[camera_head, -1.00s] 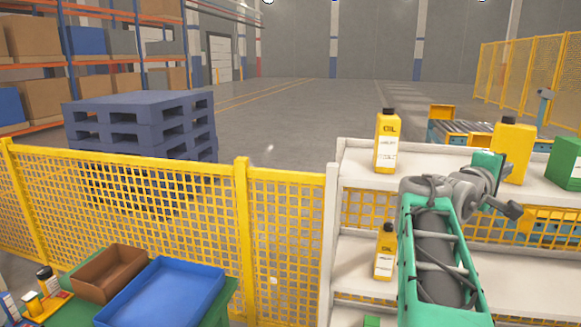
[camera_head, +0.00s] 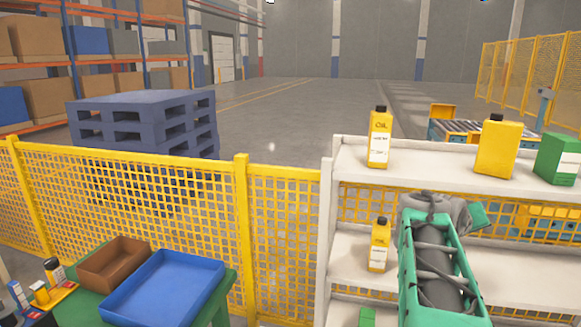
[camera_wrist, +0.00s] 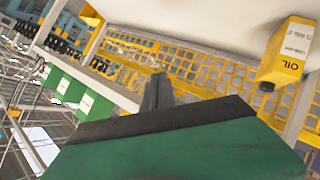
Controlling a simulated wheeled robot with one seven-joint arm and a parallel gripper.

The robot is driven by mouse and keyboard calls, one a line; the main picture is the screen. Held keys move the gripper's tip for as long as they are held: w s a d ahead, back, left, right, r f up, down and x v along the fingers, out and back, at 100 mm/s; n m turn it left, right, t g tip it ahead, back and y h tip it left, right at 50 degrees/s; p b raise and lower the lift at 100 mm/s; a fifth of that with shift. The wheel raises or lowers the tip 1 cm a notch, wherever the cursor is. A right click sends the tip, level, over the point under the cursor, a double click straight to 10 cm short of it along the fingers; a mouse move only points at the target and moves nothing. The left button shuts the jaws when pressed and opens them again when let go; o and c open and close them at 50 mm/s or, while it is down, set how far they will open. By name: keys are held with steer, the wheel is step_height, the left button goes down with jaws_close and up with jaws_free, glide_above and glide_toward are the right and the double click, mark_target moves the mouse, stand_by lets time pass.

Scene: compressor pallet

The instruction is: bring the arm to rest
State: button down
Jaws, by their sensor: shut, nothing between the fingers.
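My arm, green and grey, shows at the lower right of the head view, in front of the white shelf rack (camera_head: 358,242). It is folded low, and the gripper's fingers are hidden there behind my own arm. In the wrist view my gripper (camera_wrist: 157,92) shows as dark fingers close together, with nothing between them. In that view a yellow oil bottle (camera_wrist: 286,52) appears upside down at the upper right, apart from the fingers.
The rack's top shelf holds an oil bottle (camera_head: 379,138), a yellow canister (camera_head: 497,148) and a green box (camera_head: 558,157). Another oil bottle (camera_head: 379,244) stands on the shelf below. A yellow fence (camera_head: 241,200), blue tray (camera_head: 165,287) and brown tray (camera_head: 113,262) are left.

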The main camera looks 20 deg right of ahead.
steer(key=s+a+f+m+g+y, duration=0.25)
steer(key=a+f+y, duration=0.55)
steer(key=a+f, duration=1.2)
steer(key=s+a+f+n+y+p, duration=0.1)
steer(key=s+a+n+y+p, duration=0.15)
steer(key=a, duration=1.15)
steer(key=a+r+n+t+p, duration=0.1)
steer(key=a+r+n, duration=0.1)
steer(key=a, duration=0.5)
steer(key=w+a+r+n+t+y, duration=0.1)
steer(key=a+r+n, duration=0.2)
steer(key=a, duration=0.4)
steer(key=shift+w+n+p, duration=0.3)
steer(key=shift+n+p, duration=0.05)
steer(key=shift+n, duration=0.25)
